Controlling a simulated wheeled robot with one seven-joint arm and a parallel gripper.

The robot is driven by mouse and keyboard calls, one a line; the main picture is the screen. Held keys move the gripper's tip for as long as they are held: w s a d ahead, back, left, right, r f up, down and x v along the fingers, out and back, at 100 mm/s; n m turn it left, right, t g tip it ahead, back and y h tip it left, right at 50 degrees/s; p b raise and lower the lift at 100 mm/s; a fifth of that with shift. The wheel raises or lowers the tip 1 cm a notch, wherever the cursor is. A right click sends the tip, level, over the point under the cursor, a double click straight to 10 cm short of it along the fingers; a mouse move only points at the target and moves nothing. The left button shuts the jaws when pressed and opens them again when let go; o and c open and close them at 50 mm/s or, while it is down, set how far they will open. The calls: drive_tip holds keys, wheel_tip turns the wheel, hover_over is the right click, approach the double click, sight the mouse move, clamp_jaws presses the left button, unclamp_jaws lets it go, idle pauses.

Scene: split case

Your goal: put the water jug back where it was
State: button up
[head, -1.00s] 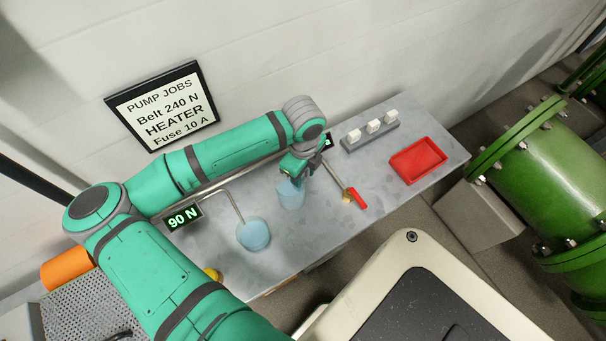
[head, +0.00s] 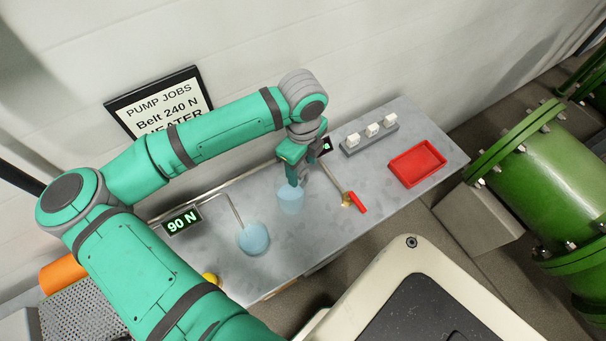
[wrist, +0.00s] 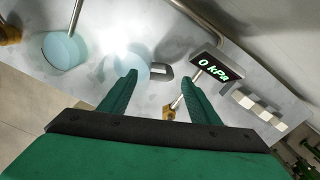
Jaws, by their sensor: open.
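The water jug appears to be the pale blue, see-through vessel (head: 290,200) standing upright on the grey bench, near its middle. My gripper (head: 296,181) is just above it, pointing down, and its fingers overlap the jug's top in the head view. In the wrist view the two green fingers (wrist: 160,82) are spread with nothing held between them. The pale, washed-out jug (wrist: 130,62) lies beyond the left fingertip there, with a small grey piece beside it that may be its handle. Whether a finger touches the jug is not clear.
A round blue item (head: 253,238) sits left of the jug under a bent pipe, by a "90 N" display (head: 182,220). A red-handled valve (head: 355,202), a white-switch block (head: 370,134) and a red tray (head: 417,163) are to the right. A "0 kPa" display (wrist: 216,67) is near.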

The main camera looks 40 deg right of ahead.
drive_tip(key=shift+r, duration=2.25)
